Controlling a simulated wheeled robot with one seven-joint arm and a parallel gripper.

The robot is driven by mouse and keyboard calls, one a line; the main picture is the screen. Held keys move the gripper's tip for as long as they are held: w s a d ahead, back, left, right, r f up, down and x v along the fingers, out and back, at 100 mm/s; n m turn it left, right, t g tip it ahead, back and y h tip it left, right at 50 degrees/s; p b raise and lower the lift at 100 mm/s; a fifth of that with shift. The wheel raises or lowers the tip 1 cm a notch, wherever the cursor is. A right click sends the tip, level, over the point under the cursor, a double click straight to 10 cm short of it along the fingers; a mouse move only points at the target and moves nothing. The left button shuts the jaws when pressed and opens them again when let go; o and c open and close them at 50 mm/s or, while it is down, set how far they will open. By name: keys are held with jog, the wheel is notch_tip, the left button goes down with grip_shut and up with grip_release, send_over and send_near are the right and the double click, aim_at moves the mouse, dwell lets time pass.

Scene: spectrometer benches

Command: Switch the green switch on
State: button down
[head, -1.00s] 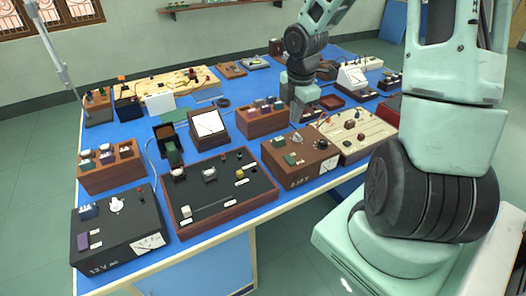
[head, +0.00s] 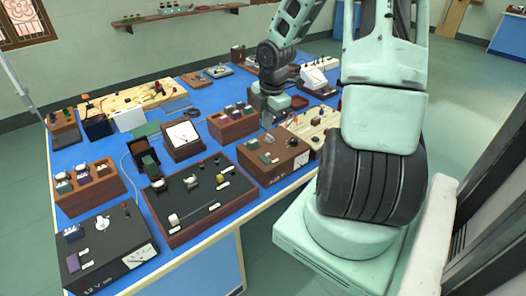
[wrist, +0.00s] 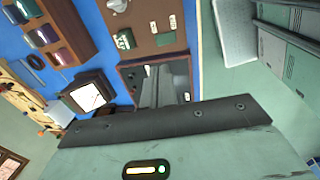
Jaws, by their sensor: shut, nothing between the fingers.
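A brown box (head: 258,170) stands at the bench's front edge in the head view. A small green switch (head: 253,143) sits on its top, with a green plate (head: 269,158) in front of it. In the wrist view a brown panel at the top bears a green switch (wrist: 124,39) and a small green piece (wrist: 165,39). My gripper (head: 267,119) points down just behind the brown box, apart from the green switch. In the wrist view my gripper (wrist: 165,70) is shut and empty, in front of a dark framed panel. Whether the switch is on cannot be told.
A black framed board (head: 190,195) and a black 12 V box (head: 105,245) stand to the left. A wooden block with several switches (head: 232,123) and a white-faced meter (head: 183,136) stand behind. A cream board (head: 315,122) adjoins the brown box on the right.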

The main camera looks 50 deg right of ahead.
aim_at(263, 157)
jog(key=f+b, duration=0.1)
jog(key=f, duration=0.3)
jog(key=w+f+b, duration=0.1)
jog(key=f, duration=0.3)
jog(key=f+b, duration=0.1)
jog(key=f, duration=0.3)
jog(key=shift+w+d+f, duration=0.25)
jog(key=shift+w+f, duration=0.1)
jog(key=shift+f, duration=0.05)
jog(key=shift+w+r+p, duration=0.1)
jog(key=shift+p, duration=0.6)
jog(key=shift+f, duration=0.25)
jog(key=shift+s+a+r, duration=0.15)
jog(key=shift+s+a, duration=0.05)
jog(key=shift+s, duration=0.55)
jog(key=shift+r, duration=0.1)
